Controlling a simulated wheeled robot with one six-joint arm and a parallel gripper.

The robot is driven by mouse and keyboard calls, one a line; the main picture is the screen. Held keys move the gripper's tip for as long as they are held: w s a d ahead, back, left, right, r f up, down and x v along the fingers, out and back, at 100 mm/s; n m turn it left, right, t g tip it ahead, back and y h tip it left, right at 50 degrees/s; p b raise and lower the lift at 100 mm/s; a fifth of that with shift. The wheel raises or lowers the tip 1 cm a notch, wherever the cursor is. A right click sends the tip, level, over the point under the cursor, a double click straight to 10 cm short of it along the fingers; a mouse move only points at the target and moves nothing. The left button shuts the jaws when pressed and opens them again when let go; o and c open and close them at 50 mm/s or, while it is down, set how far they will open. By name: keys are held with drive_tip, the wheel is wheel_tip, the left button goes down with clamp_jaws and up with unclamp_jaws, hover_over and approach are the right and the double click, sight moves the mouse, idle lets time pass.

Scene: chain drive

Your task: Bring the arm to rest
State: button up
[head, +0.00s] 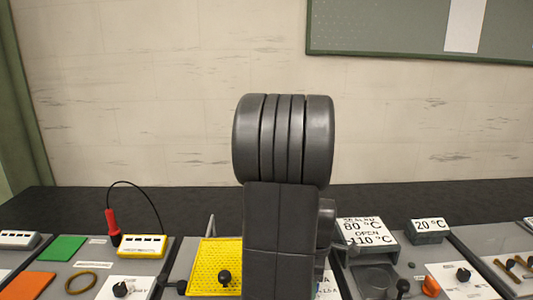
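My own dark grey arm stands upright in the middle of the head view, with a thick ribbed joint at its top. It rises in front of the bench and the wall. My gripper does not show in this view. The arm hides the middle part of the bench behind it.
A dark bench (180,205) runs across the back. On it are a yellow perforated plate (212,262), a yellow meter (142,246) with a red probe (112,226), a brass ring (81,283), a sign block (366,232) and a 20 °C block (430,231). A green board (400,28) hangs above.

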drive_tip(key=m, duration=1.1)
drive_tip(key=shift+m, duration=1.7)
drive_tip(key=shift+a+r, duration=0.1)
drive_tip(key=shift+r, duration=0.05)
